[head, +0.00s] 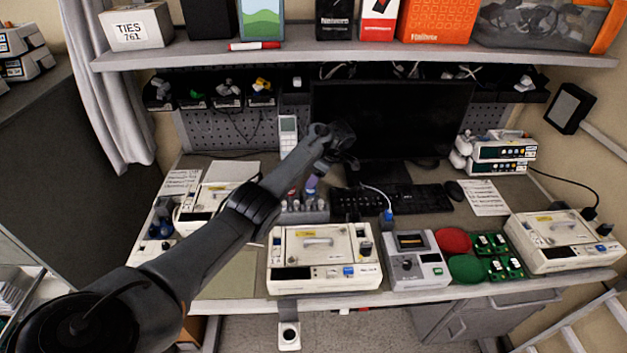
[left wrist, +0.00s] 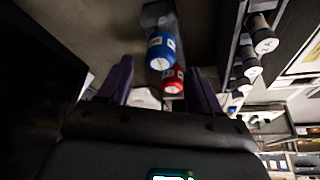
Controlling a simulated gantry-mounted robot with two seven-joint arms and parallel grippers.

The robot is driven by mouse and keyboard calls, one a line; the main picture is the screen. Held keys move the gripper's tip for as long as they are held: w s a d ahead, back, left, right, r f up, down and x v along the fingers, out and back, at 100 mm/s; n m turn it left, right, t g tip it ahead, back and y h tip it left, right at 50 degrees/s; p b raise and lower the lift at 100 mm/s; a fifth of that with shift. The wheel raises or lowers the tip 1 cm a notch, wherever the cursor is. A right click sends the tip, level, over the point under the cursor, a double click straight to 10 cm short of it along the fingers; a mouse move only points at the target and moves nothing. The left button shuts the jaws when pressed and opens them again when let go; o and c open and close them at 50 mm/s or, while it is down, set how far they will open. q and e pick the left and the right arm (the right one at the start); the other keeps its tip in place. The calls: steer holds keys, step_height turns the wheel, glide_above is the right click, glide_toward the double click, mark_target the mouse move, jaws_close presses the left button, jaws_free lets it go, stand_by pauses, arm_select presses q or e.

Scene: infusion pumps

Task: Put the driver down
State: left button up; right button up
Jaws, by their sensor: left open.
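My left gripper (head: 311,184) is open above the tool rack (head: 304,216) at the back middle of the bench. In the left wrist view the gripper (left wrist: 160,66) has its two purple fingers spread apart. A blue-ended handle (left wrist: 160,50) and a red-ended handle (left wrist: 173,80) show in the gap between them; neither finger visibly presses on either. Several dark handles with pale ends (left wrist: 265,38) stand in a row to the right. I cannot tell which handle is the driver's. My right gripper is in neither view.
A pump (head: 320,262) stands in front of the rack, with a grey tester (head: 413,264) to its right. The keyboard (head: 395,201) and monitor (head: 395,118) are right of the gripper. Another pump (head: 205,207) is on the left, and a shelf (head: 340,52) runs above.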

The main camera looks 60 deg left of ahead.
arm_select(q)
steer(key=v, duration=0.9)
steer(key=shift+p, duration=0.3)
